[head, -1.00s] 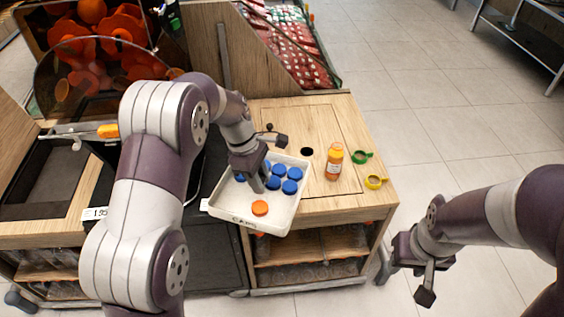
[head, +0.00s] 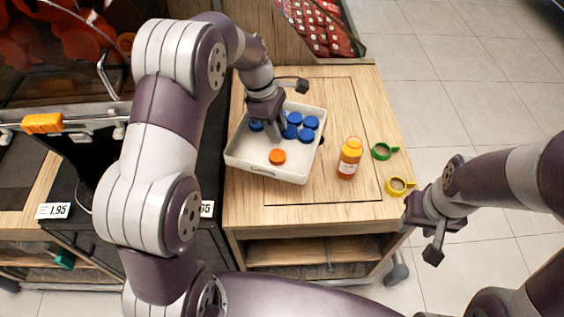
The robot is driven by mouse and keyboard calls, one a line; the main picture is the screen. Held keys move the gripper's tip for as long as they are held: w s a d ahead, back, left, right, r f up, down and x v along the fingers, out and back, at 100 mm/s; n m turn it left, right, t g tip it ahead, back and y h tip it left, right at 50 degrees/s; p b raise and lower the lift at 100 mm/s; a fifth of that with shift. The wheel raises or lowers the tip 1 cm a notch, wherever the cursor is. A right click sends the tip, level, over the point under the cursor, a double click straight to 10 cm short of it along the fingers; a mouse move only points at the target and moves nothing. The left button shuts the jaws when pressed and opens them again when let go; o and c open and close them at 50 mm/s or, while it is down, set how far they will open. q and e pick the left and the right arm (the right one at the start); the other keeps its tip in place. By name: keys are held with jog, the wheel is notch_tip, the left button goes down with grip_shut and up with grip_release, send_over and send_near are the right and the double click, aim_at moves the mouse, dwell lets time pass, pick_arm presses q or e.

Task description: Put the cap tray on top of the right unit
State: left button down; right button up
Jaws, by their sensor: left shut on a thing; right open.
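The cap tray (head: 258,165) is a white, shallow, open box holding several blue caps and one orange cap. It is over the left part of the wooden top of the right unit (head: 300,215). I cannot tell whether it rests on the wood or hangs slightly above it. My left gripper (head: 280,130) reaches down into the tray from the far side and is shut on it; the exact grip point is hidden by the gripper. My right gripper (head: 422,232) is open and empty, beyond the unit's right front corner.
An orange bottle (head: 349,158) stands right of the tray. A green ring (head: 382,151) and a yellow ring (head: 397,187) lie near the unit's right edge. A juicer with an orange handle (head: 43,123) is at left. Wood in front of the tray is clear.

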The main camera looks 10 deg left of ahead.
pick_arm(q)
jog(key=shift+w+f, duration=0.15)
jog(key=shift+f, duration=0.5)
notch_tip(320, 180, down, 10)
jog(key=shift+r+b, duration=0.25)
jog(key=shift+b, duration=0.4)
jog(key=shift+f, duration=0.1)
jog(key=c, duration=0.8)
grip_release()
jog(key=shift+c, duration=0.2)
